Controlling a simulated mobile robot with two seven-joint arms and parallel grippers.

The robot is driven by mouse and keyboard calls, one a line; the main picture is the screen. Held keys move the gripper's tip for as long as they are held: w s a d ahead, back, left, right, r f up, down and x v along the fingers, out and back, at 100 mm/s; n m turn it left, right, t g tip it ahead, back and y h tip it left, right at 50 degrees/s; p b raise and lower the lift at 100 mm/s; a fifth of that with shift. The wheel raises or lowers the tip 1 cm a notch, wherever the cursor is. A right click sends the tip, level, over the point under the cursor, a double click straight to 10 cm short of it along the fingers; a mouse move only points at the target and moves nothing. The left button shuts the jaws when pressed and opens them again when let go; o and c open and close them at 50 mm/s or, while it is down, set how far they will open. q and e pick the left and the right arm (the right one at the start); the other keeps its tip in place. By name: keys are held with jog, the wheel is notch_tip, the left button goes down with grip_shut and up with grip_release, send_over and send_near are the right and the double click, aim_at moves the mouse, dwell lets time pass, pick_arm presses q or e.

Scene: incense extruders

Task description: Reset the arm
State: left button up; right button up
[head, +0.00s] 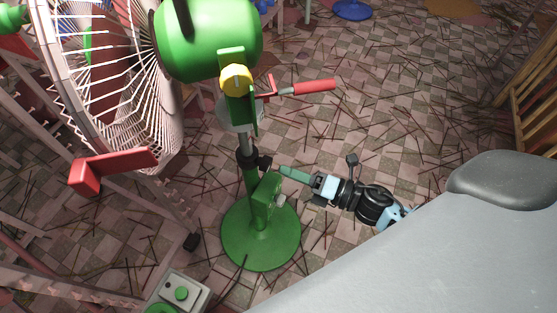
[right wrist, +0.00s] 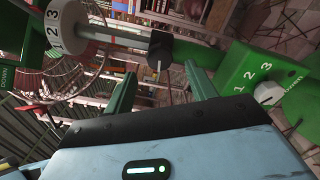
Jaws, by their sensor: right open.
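My right gripper (head: 297,175) is beside the stand of a green pedestal fan (head: 208,45), at the height of its lower pole and control box (head: 262,203). In the right wrist view, its two green fingers (right wrist: 160,88) are spread apart with nothing held between them. A black clamp knob (right wrist: 160,50) on the fan pole shows beyond the gap. The control box with a white dial and the numbers 1, 2, 3 (right wrist: 262,85) is to the right of the fingers. My left gripper is in neither view.
The fan's round green base (head: 262,250) stands on a checkered floor strewn with thin sticks. A red handle (head: 315,87) juts right from the fan. A grey button box (head: 190,285) is at the bottom. Wooden slats (head: 535,100) stand at the right edge. Floor right of the fan is fairly open.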

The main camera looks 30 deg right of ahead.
jog(key=shift+s+d, duration=0.45)
jog(key=shift+s, duration=0.15)
